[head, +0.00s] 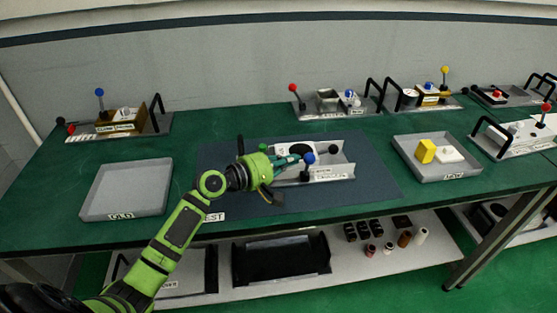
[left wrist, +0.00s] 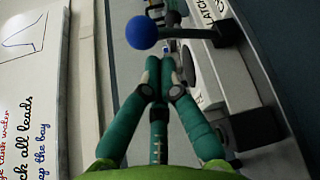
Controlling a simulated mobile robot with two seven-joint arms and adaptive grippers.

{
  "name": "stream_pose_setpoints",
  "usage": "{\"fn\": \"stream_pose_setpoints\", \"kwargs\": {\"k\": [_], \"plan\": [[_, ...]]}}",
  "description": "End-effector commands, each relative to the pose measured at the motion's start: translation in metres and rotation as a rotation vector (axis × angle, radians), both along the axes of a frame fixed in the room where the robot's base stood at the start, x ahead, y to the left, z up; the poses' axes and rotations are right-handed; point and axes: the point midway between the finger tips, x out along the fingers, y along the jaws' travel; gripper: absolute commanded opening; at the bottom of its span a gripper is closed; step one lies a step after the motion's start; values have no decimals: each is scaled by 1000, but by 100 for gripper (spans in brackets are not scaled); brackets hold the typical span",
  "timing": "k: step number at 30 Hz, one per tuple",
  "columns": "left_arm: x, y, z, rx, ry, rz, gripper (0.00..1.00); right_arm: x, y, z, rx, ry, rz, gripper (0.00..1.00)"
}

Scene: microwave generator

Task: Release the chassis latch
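The chassis (head: 330,172) is a light grey metal plate with labels, lying on the dark mat in the middle of the bench. A black lever with a blue ball knob (head: 309,158) stands on it; the knob also shows in the left wrist view (left wrist: 142,32), near a label reading "LATCH" (left wrist: 208,10). My left gripper (head: 294,160) reaches over the chassis from the left, its teal fingers just left of the knob. In the left wrist view its fingers (left wrist: 167,70) are drawn together with nothing seen between them. Whether they touch the lever is unclear. My right gripper is not in view.
A grey empty tray (head: 100,205) is at the left of the bench. Similar units with levers and handles stand along the back. The mat (head: 370,185) is clear right of the chassis.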

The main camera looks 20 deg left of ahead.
Motion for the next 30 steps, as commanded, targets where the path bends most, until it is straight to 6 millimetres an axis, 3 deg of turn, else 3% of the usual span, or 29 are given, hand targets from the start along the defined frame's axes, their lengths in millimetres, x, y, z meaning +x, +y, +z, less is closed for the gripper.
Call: {"fn": "stream_pose_setpoints", "kwargs": {"k": [7,19,30], "plan": [[24,-15,-4,0,0,-1,0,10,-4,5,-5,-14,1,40],[27,-17,-6,3,-2,0,0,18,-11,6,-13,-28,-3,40],[16,-24,-12,96,-148,-2,0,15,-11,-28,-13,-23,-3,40]]}}
